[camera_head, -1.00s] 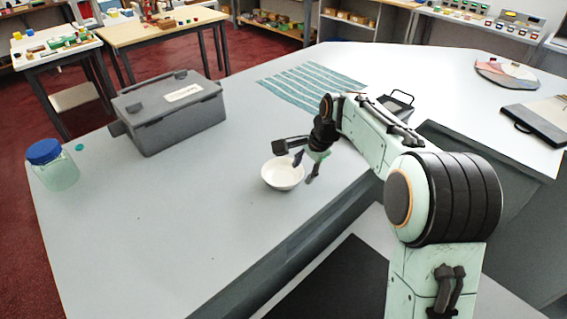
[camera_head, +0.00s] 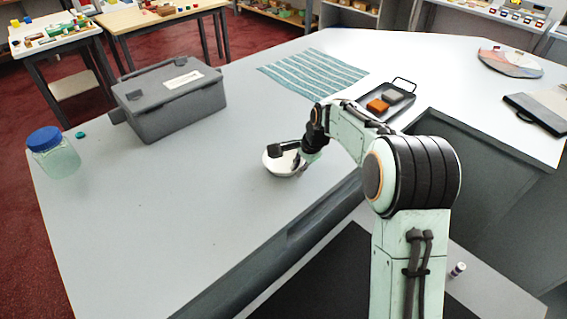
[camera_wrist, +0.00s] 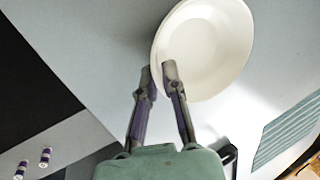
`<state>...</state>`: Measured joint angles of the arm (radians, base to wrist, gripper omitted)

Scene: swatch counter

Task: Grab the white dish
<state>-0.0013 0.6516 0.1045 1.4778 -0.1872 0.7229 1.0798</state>
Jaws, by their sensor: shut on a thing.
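The white dish (camera_head: 274,166) is a round, shallow bowl at the middle of the counter in the head view, partly covered by my gripper (camera_head: 298,163). In the wrist view the dish (camera_wrist: 206,42) fills the upper middle, with its inside facing the camera. My gripper (camera_wrist: 158,73) is shut on the dish's near rim, one fingertip inside the bowl and the other outside. I cannot tell whether the dish is touching the counter or slightly above it.
A grey toolbox (camera_head: 150,120) and a blue-lidded jar (camera_head: 56,160) stand to the left. A striped cloth (camera_head: 312,76) lies behind the dish. A dark tray (camera_head: 408,110) holds an orange and a grey block. The counter left of the dish is clear.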

